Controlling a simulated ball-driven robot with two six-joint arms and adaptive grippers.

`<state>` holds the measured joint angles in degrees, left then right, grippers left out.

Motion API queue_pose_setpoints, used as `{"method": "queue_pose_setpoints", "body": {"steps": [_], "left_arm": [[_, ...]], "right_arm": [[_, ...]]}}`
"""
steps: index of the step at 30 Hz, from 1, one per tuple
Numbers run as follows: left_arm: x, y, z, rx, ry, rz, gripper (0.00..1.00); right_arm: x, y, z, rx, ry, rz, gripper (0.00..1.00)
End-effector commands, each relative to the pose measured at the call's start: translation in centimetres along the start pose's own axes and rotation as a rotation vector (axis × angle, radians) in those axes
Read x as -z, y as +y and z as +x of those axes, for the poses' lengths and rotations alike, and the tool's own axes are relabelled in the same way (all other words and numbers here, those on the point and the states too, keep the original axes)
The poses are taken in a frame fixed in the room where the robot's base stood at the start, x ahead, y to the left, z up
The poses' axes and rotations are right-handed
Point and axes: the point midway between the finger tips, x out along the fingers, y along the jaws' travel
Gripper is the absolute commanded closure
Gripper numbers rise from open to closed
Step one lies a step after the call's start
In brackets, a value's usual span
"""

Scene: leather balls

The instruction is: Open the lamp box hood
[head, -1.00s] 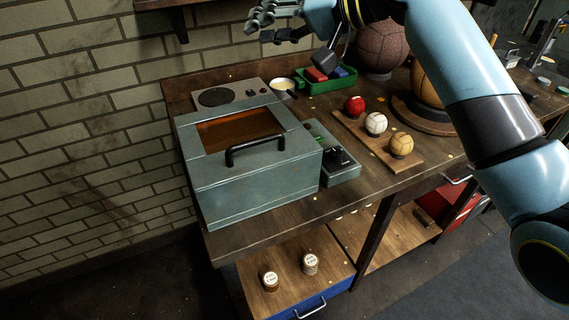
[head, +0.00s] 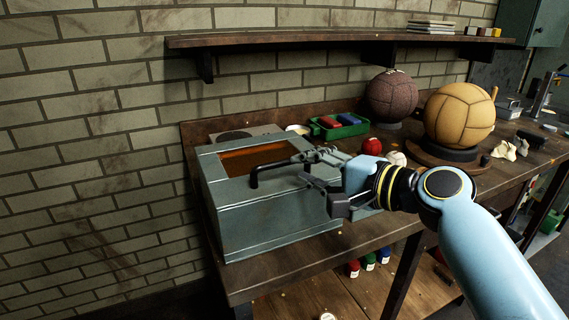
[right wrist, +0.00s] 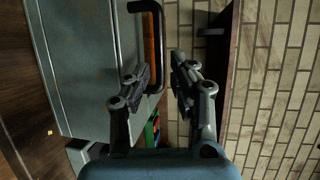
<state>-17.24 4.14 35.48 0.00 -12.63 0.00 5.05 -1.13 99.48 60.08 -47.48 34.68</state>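The lamp box (head: 285,215) is a grey-blue metal box on the left end of the bench. Its hood is down, with an amber window (head: 255,158) and a black bar handle (head: 254,178) at the front. My right gripper (head: 304,168) is at the right end of the handle, its fingers apart, partly covering it. In the right wrist view my open fingers (right wrist: 160,75) point toward the handle (right wrist: 157,28), whose bar lies between them in the picture. I cannot tell whether they touch it. My left gripper is not in view.
Behind the box stands a green tray (head: 350,131) with coloured blocks. A red ball (head: 371,146), a white ball (head: 396,158), a brown ball (head: 392,95) and a large tan ball (head: 459,114) are to the right. A wall shelf (head: 330,38) runs above the bench.

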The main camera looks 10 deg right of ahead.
Motion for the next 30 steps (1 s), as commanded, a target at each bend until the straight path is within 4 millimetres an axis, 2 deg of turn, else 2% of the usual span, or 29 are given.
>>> {"method": "queue_pose_setpoints", "body": {"steps": [3, 10, 21, 27, 30], "left_arm": [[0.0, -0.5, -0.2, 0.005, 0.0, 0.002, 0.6], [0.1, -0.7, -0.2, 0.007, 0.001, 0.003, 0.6], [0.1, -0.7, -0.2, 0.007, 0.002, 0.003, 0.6], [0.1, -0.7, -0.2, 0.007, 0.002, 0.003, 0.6], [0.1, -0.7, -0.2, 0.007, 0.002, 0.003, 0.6]], "right_arm": [[0.0, -0.1, 2.6, 0.001, -0.001, 0.002, 0.77], [-0.1, 0.0, 5.7, -0.001, -0.002, 0.0, 0.77], [0.0, 0.0, 6.4, -0.001, 0.0, -0.002, 0.77], [0.0, 0.0, 6.4, -0.001, 0.0, -0.002, 1.0], [0.0, 0.1, 6.4, -0.002, -0.001, -0.002, 1.0]]}}
